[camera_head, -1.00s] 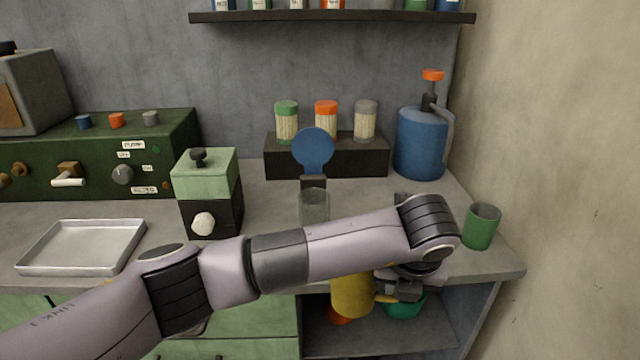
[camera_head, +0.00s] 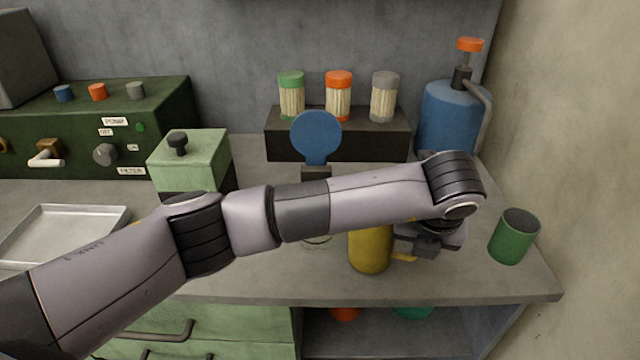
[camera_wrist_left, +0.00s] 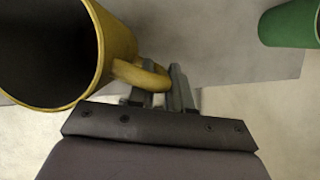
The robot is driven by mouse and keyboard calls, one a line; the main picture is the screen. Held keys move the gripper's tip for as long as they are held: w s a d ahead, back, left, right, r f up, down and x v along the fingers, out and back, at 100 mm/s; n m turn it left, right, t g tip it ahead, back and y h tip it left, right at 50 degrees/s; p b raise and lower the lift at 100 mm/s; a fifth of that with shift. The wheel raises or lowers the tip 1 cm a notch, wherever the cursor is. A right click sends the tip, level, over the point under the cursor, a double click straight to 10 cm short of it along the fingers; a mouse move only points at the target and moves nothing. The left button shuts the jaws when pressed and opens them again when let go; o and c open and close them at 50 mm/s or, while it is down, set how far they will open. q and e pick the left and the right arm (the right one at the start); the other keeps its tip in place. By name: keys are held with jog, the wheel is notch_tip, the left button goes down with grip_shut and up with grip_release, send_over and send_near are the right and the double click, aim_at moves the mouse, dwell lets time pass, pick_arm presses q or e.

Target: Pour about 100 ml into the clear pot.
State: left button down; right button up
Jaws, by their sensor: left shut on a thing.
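My left gripper (camera_head: 408,248) is shut on the handle of a yellow jug (camera_head: 370,250). The jug is held roughly upright by the counter's front edge, partly behind my forearm. In the left wrist view, the gripper (camera_wrist_left: 165,92) has the handle between its fingers, and the jug (camera_wrist_left: 118,40) shows a dark inside; I cannot tell its contents. The clear pot (camera_head: 317,242) is almost hidden behind my forearm, left of the jug; only a bit of its lower edge shows. A blue disc (camera_head: 316,134) on a dark stem rises behind it. My right gripper is not in view.
A green cup (camera_head: 514,236) stands near the counter's right edge, also seen in the wrist view (camera_wrist_left: 290,24). A blue canister (camera_head: 447,116), a dark rack (camera_head: 285,146) with several jars, a green-topped box (camera_head: 190,160) and a metal tray (camera_head: 62,212) surround the work area.

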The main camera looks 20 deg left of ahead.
aim_at(390, 255)
pick_arm(q)
jog(key=shift+w+r, duration=0.1)
jog(key=shift+r, duration=0.15)
jog(key=shift+a+r+n+h+p, duration=0.15)
jog(key=shift+a+r+h+p, duration=0.2)
jog(key=shift+r+p, duration=0.2)
jog(key=shift+a+r+n+h+p, duration=0.15)
jog(key=shift+a+r+h+p, duration=0.05)
jog(key=shift+r+h+p, duration=0.3)
jog(key=a+r+h+p, duration=0.1)
jog(key=r, duration=0.1)
jog(key=a+r+h+p, duration=0.1)
jog(key=r+p, duration=0.1)
jog(key=r, duration=0.1)
jog(key=a+r+h+p, duration=0.1)
jog(key=r+h, duration=0.1)
jog(key=r, duration=0.1)
jog(key=shift+w+a+n+g+p, duration=0.2)
jog(key=shift+w+n+g+p, duration=0.1)
jog(key=shift+n+p, duration=0.1)
jog(key=shift+w+a+r+n+h+b, duration=0.1)
jog(key=shift+a+r+n+h+b, duration=0.15)
jog(key=shift+a+r+h+b, duration=0.55)
jog(key=shift+w+a+r+n+h+b, duration=0.2)
jog(key=shift+a+r+h+b, duration=0.25)
jog(key=shift+h+b, duration=0.6)
jog(key=shift+w+a+r+n+h+b, duration=0.1)
jog(key=shift+a+r+n+h+b, duration=0.15)
jog(key=shift+a+r+h+b, duration=0.6)
